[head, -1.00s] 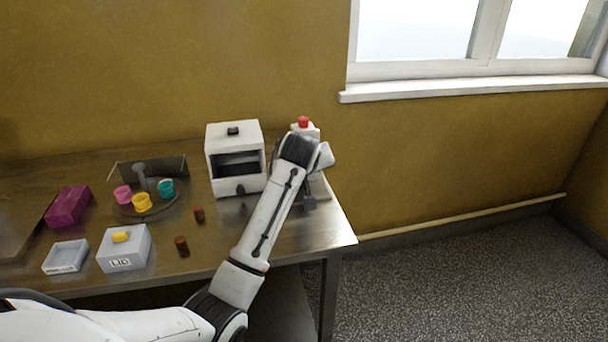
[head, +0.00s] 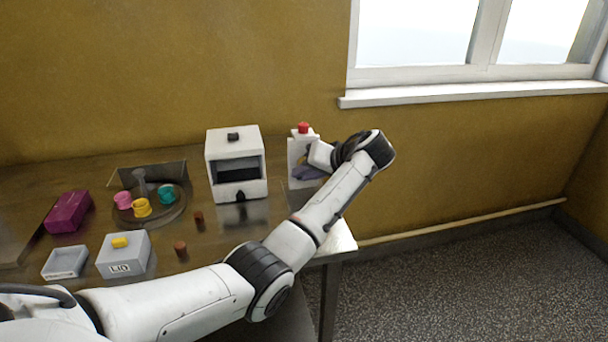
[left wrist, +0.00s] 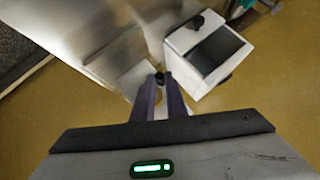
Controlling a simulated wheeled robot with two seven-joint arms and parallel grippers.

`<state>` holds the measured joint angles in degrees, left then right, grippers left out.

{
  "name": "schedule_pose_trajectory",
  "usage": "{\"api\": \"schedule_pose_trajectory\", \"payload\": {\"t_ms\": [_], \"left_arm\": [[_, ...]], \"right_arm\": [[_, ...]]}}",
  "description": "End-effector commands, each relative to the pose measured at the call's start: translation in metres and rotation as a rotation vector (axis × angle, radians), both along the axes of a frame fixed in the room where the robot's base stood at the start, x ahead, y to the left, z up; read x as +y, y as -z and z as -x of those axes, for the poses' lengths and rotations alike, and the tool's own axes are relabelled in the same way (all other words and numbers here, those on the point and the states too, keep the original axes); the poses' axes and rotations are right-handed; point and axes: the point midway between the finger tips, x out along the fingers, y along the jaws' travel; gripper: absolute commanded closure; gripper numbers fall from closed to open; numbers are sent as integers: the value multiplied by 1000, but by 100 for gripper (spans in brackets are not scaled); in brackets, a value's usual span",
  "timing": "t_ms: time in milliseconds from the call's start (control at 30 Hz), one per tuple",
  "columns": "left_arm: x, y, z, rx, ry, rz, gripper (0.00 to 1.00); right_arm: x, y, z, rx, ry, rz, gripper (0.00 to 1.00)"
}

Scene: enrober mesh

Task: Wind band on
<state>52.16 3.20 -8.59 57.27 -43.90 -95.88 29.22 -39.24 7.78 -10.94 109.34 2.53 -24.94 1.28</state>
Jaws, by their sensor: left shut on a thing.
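My left gripper (head: 308,172) is at the front of a narrow white unit with a red button (head: 303,128) on top, at the table's right end. In the left wrist view its two dark fingers (left wrist: 160,90) are close together, shut on a small black knob (left wrist: 160,77) against the white unit (left wrist: 137,80). The fingers hide most of what the knob is fixed to. The white enrober box (head: 236,190), with a dark opening, stands just left of the unit; it also shows in the left wrist view (left wrist: 183,42). I cannot make out a band. My right gripper is out of view.
A turntable (head: 170,214) bears pink, yellow and teal pots. Two brown pieces (head: 198,217) (head: 180,248), a grey LID box (head: 135,254) with a yellow top, a shallow tray (head: 65,261) and a magenta box (head: 67,212) stand left. Floor beyond the right edge is clear.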

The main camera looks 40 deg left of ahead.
Motion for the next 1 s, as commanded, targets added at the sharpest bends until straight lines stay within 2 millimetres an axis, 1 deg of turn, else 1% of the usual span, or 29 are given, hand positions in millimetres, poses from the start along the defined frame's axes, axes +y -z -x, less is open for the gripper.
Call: {"api": "schedule_pose_trajectory", "payload": {"t_ms": [300,733,767,800,867,1000], "left_arm": [[-1,1,0,71,0,-54,100],[-1,1,0,78,-1,-58,100],[-1,1,0,77,-2,-58,86],[-1,1,0,77,-2,-58,79],[0,1,0,76,-1,-58,69],[-1,0,0,75,-1,-59,69]], "right_arm": [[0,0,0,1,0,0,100],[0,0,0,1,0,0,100],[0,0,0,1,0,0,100],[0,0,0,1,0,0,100],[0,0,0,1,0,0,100],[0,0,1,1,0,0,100]]}}
